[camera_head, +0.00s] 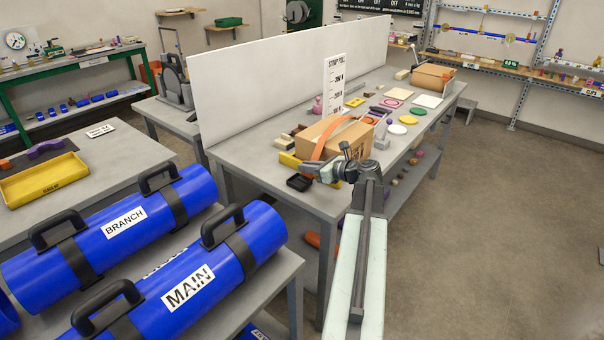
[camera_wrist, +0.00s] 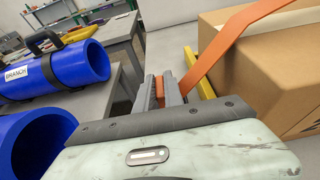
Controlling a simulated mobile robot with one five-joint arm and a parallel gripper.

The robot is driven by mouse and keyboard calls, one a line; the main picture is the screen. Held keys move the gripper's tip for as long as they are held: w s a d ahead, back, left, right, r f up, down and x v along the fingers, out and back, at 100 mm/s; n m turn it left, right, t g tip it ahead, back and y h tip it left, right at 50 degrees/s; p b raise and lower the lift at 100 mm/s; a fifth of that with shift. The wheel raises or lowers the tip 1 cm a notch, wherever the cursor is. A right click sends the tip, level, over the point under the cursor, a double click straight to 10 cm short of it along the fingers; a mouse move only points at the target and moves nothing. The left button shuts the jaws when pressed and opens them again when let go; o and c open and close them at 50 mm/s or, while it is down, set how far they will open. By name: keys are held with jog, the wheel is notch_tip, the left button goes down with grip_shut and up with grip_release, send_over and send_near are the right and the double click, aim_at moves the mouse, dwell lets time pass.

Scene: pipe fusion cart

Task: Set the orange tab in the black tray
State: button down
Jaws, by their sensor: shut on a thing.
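My gripper (camera_wrist: 159,88) is shut on the orange tab (camera_wrist: 160,92), which shows as a short orange piece between the two grey fingers in the wrist view. An orange strap (camera_wrist: 222,45) rises from beside the fingers and runs over the cardboard box (camera_wrist: 262,75); whether it joins the tab is hidden. In the head view the strap (camera_head: 321,142) arches over the box (camera_head: 345,143). My gripper (camera_head: 317,171) is beside the box's near left corner there.
A yellow piece (camera_head: 289,160) lies against the box. A white scale board (camera_head: 333,85) stands behind it. Colored discs and blocks cover the bench farther right. Blue pipes marked BRANCH (camera_head: 125,222) and MAIN (camera_head: 190,287) lie on the left table, with a floor gap between.

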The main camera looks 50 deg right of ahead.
jog(key=w, duration=0.2)
jog(key=w+d, duration=0.1)
jog(key=w, duration=0.1)
jog(key=shift+w+f, duration=0.1)
jog(key=shift+f, duration=0.15)
notch_tip(320, 180, down, 4)
jog(key=b, duration=0.4)
jog(key=shift+r, duration=0.25)
jog(key=shift+f, duration=0.2)
jog(key=c, duration=1.5)
grip_release()
jog(key=shift+o, duration=0.2)
jog(key=shift+r, duration=0.15)
